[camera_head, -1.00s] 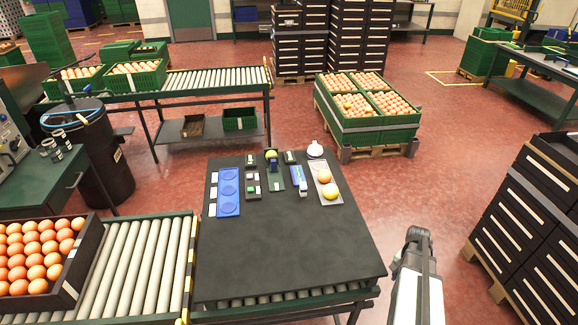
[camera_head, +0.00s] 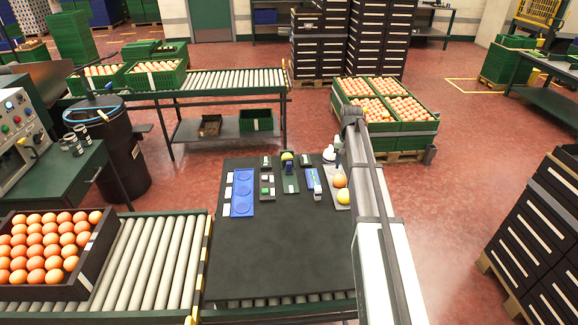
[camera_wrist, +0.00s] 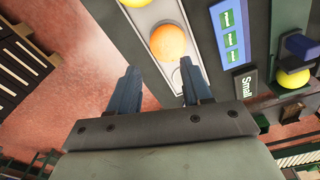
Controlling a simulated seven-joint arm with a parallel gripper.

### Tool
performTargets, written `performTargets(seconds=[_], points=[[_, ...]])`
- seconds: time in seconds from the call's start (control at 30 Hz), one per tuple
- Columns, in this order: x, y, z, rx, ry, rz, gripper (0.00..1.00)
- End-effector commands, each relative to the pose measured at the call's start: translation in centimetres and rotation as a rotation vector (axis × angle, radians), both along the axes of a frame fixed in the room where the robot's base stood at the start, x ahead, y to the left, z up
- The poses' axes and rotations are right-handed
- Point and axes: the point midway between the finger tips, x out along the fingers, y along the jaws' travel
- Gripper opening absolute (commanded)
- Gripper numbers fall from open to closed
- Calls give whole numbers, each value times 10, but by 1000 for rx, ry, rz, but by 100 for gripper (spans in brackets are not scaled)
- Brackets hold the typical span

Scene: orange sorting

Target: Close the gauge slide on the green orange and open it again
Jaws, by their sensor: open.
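The gauge (camera_head: 290,185) stands near the back of the black table, with a yellow-green orange (camera_head: 287,156) at its far end. In the wrist view, that yellow-green orange (camera_wrist: 294,79) sits at the right beside a blue block (camera_wrist: 300,46), which looks like the slide. A "Small" label lies left of it. I cannot tell whether the block touches the fruit. My gripper (camera_wrist: 160,68) is open and empty, its fingers pointing toward an orange fruit (camera_wrist: 168,42) on a grey tray, left of the gauge in that view. In the head view the gripper is hard to make out behind my arm.
In the head view, a blue tray with round recesses (camera_head: 253,193) lies at the table's left, near small blocks. A blue-and-white item (camera_head: 313,182) is right of the gauge. A white rounded object (camera_head: 329,154) stands at the back right. The table's front (camera_head: 280,260) is clear.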

Motion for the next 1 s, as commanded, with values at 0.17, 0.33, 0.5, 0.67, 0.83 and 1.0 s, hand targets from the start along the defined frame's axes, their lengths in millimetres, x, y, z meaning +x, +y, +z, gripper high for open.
performTargets(seconds=[0.17,0.33,0.5,0.67,0.83,1.0], points=[[57,91,33,11,21,138,49],[84,158,55,17,38,233,49],[93,195,66,20,49,283,49],[94,202,63,21,52,293,49],[93,201,43,21,52,292,49],[93,201,13,21,52,292,49]])
